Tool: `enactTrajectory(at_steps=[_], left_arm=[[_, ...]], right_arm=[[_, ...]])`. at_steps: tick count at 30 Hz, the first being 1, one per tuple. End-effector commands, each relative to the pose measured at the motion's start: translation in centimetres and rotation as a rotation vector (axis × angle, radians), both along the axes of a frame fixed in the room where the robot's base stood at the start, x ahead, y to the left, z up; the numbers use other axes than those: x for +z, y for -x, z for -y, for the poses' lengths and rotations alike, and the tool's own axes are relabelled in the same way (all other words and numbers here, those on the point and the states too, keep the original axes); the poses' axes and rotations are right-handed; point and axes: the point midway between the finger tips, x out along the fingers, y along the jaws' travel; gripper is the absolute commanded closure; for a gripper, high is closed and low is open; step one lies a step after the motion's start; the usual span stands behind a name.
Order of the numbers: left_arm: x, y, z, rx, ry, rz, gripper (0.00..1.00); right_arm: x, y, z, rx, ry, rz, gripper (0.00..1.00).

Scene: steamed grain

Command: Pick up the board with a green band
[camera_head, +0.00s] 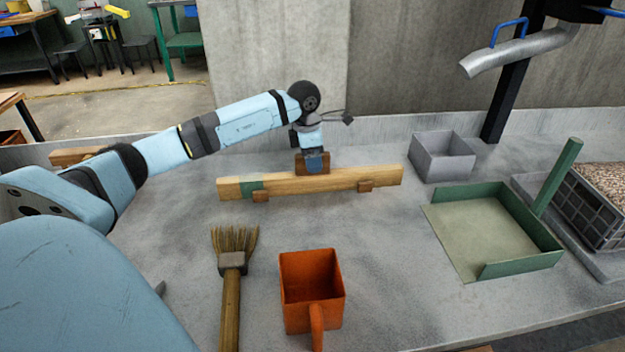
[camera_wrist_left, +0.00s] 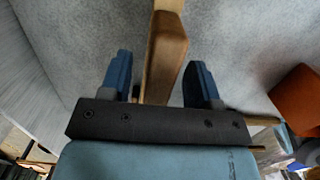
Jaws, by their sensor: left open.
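The wooden board with a green band (camera_head: 340,180) lies lengthwise across the grey table, raised on small brown blocks. Its green band (camera_head: 251,187) is near its left end. My left gripper (camera_head: 313,163) is open and points down at the board's middle, around its back edge. One dark blue finger shows in front of a brown wooden piece. In the left wrist view brown wood (camera_wrist_left: 164,60) stands between the two spread fingers of my left gripper (camera_wrist_left: 160,82), with gaps on both sides. I cannot tell whether this wood is the board or a separate block. My right gripper is not in view.
An orange mug (camera_head: 311,278) and a brush (camera_head: 232,275) are in front of the board. A grey box (camera_head: 443,157), a green dustpan (camera_head: 490,232) and a crate of grain (camera_head: 598,205) are to the right. Another wooden piece (camera_head: 75,156) lies at the back left.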

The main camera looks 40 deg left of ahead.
Motion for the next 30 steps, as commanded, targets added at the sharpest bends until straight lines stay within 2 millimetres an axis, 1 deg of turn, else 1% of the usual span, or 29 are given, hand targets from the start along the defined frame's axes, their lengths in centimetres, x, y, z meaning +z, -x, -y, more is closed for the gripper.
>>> enactTrajectory(at_steps=[1, 2, 3, 5, 6, 8, 9, 23, 26, 30], left_arm=[[0.0, 0.0, 0.0, 0.000, 0.000, 0.000, 0.46], [0.0, 0.0, 0.0, 0.000, 0.000, 0.000, 0.53], [0.0, 0.0, 0.0, 0.000, 0.000, 0.000, 0.62], [0.0, 0.0, 0.0, 0.000, 0.000, 0.000, 0.76], [0.0, 0.0, 0.0, 0.000, 0.000, 0.000, 0.85], [0.0, 0.0, 0.0, 0.000, 0.000, 0.000, 0.99], [0.0, 0.0, 0.0, 0.000, 0.000, 0.000, 1.00], [0.4, 0.0, 0.0, 0.000, 0.000, 0.002, 1.00], [1.2, -0.1, 0.0, 0.000, 0.000, 0.004, 1.00], [3.0, -0.1, 0.0, 0.000, -0.001, 0.003, 1.00]], right_arm=[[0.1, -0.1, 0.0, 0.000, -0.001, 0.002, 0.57], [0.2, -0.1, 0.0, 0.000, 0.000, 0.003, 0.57], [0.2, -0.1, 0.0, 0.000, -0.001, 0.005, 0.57], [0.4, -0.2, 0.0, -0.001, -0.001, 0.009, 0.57], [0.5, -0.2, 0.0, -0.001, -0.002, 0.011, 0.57], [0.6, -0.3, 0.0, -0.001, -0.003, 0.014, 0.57], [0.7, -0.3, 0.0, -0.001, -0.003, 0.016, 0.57], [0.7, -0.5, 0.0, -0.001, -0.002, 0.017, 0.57], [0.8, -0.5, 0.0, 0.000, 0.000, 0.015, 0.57], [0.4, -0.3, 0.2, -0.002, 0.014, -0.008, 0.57]])
